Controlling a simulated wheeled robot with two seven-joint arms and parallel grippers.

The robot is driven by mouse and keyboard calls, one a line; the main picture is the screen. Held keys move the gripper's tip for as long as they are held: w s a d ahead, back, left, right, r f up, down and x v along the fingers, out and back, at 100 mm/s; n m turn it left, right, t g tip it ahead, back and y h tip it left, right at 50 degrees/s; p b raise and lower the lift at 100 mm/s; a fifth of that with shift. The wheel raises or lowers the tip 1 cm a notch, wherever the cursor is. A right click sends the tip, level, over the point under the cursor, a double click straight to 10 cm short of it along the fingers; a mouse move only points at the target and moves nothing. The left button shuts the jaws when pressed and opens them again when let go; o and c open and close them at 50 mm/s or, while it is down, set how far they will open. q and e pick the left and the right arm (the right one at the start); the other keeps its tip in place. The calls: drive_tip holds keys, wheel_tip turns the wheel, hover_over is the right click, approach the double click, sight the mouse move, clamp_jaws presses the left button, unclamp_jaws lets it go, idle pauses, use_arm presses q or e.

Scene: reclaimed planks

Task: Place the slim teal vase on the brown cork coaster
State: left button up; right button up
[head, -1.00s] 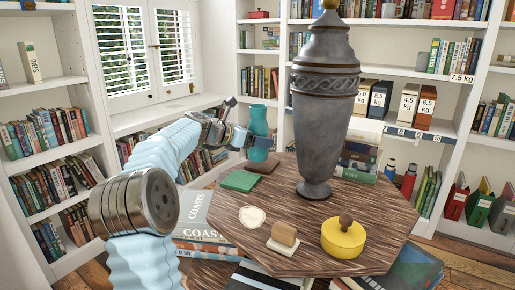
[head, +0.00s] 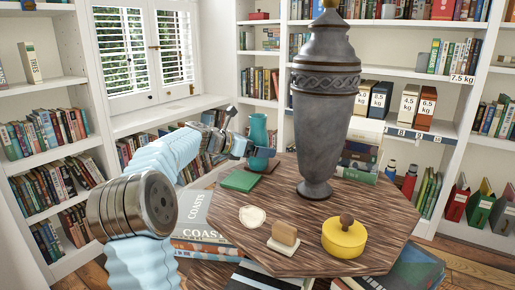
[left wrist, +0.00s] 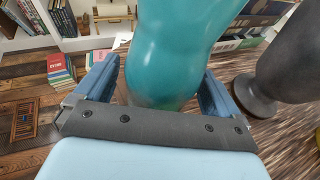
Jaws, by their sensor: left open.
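The slim teal vase (head: 258,126) stands upright near the back left of the dark wooden tabletop. In the left wrist view it (left wrist: 172,50) fills the space between the fingers. My left gripper (head: 261,154) is open, with one finger on each side of the vase's lower part. The brown cork coaster (head: 271,165) lies at the vase's foot and shows only partly. The gripper hides the vase's base, so I cannot tell exactly how it sits on the coaster. My right gripper is not in view.
A tall grey urn (head: 319,120) stands right of the vase. A green square (head: 239,181) lies in front of the coaster. A white scalloped piece (head: 252,216), a wooden-handled block (head: 284,239) and a yellow lidded pot (head: 343,238) are nearer. Books (head: 360,155) are stacked behind.

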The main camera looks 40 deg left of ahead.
use_arm(q)
drive_tip(key=v, duration=1.2)
drive_tip(key=shift+b, duration=0.3)
